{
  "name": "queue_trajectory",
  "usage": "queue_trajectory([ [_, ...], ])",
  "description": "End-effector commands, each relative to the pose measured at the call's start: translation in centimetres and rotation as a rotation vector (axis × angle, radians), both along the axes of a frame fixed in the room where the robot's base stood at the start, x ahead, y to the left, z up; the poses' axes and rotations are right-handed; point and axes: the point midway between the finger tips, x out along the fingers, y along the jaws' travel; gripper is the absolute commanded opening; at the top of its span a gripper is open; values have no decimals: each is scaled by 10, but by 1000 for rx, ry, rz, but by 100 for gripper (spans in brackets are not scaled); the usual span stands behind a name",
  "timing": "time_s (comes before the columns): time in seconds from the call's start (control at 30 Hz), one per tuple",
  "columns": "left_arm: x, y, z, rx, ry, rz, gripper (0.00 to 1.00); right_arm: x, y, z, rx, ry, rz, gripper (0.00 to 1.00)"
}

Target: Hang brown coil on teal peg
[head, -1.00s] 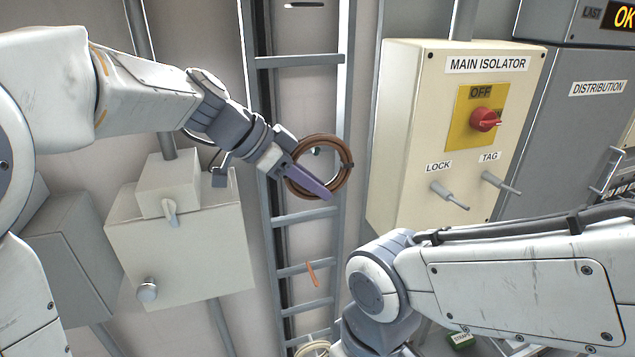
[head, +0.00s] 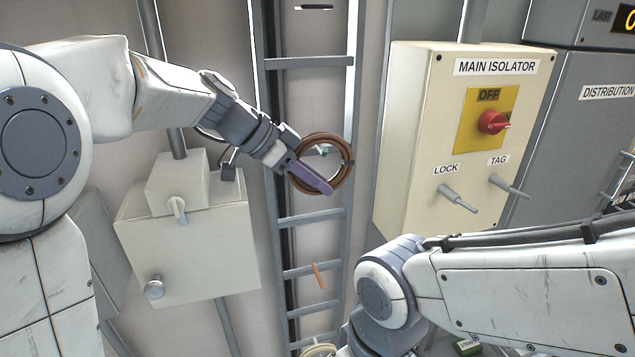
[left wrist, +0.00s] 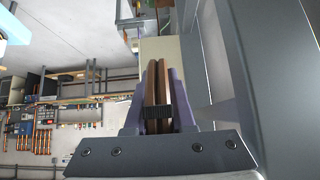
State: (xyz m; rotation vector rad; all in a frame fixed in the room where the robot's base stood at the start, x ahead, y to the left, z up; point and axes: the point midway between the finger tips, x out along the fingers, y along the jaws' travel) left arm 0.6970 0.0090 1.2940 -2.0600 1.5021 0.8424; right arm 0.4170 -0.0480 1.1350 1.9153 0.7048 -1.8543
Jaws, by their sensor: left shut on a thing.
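The brown coil (head: 322,138) is a ring held upright in front of the ladder in the head view. My left gripper (head: 312,178), with purple fingers, is shut on the coil's lower left side. The teal peg (head: 323,151) shows as a small tip through the coil's opening, near its upper part. I cannot tell whether the tip stands inside the ring or behind it. In the left wrist view the coil (left wrist: 164,82) is edge-on between the fingers, with a dark strap around it. My right gripper is out of view.
An orange peg (head: 318,275) sits lower on the grey ladder (head: 308,62). A cream MAIN ISOLATOR box (head: 420,110) with two projecting pegs stands to the right. A pale box (head: 190,250) stands to the left. My right arm fills the lower right.

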Motion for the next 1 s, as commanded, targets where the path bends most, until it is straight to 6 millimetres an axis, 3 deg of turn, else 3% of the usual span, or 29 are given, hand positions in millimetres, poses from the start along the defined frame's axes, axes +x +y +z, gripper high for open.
queue_trajectory([
  [0.47, 3, 4, -6, 6, 4, 11, 0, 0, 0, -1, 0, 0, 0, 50],
  [0.5, 3, 4, -6, 6, 4, 11, 34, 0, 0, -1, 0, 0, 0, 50],
  [0.57, 3, 4, -6, 6, 4, 11, 57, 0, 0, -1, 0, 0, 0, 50],
  [0.87, 3, 4, -7, 8, 5, 11, 57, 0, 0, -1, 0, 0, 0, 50],
  [1.0, 3, 6, 2, 7, 3, 8, 57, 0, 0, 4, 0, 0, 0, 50],
])
